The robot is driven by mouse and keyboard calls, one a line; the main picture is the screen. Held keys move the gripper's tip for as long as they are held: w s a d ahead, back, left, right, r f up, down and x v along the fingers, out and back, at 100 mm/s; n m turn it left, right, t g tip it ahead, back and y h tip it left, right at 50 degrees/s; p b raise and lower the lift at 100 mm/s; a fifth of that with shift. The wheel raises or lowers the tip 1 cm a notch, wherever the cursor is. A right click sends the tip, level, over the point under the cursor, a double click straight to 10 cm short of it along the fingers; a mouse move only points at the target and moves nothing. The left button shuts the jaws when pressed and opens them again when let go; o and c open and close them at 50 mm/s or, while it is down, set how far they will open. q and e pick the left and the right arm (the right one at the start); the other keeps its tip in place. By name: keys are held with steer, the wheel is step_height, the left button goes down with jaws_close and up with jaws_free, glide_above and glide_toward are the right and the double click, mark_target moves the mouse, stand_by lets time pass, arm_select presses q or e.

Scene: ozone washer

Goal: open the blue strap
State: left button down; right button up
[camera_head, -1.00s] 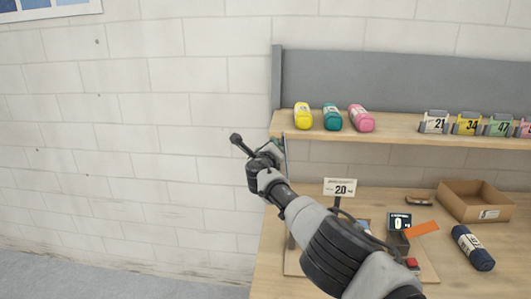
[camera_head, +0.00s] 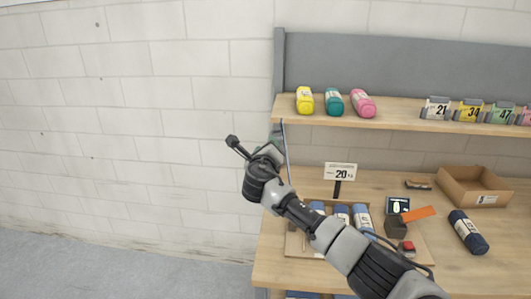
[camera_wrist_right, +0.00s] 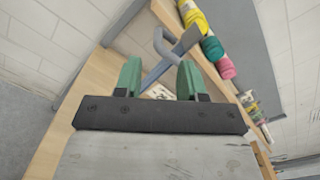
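My right gripper (camera_head: 277,136) is beside the left end of the shelf. In the wrist view its two green fingers (camera_wrist_right: 158,78) are wide apart, with nothing clamped between them. A flat blue-grey strip (camera_wrist_right: 172,60) with a grey hooked piece (camera_wrist_right: 161,44) shows beyond and between the fingertips. It looks like the thin strip (camera_head: 286,152) below the shelf end in the head view; I cannot tell whether this is the blue strap or whether a finger touches it. My left gripper is not in view.
Yellow, teal (camera_head: 334,102) and pink rolls lie on the wooden shelf (camera_head: 395,117). Below are blue rolls (camera_head: 341,213), a "20" sign (camera_head: 340,171), a cardboard box (camera_head: 472,186) and a navy roll (camera_head: 468,232) on the table (camera_head: 285,268). Open space lies left of the shelf.

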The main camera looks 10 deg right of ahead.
steer(key=shift+r+v, duration=0.2)
steer(key=shift+v, duration=1.25)
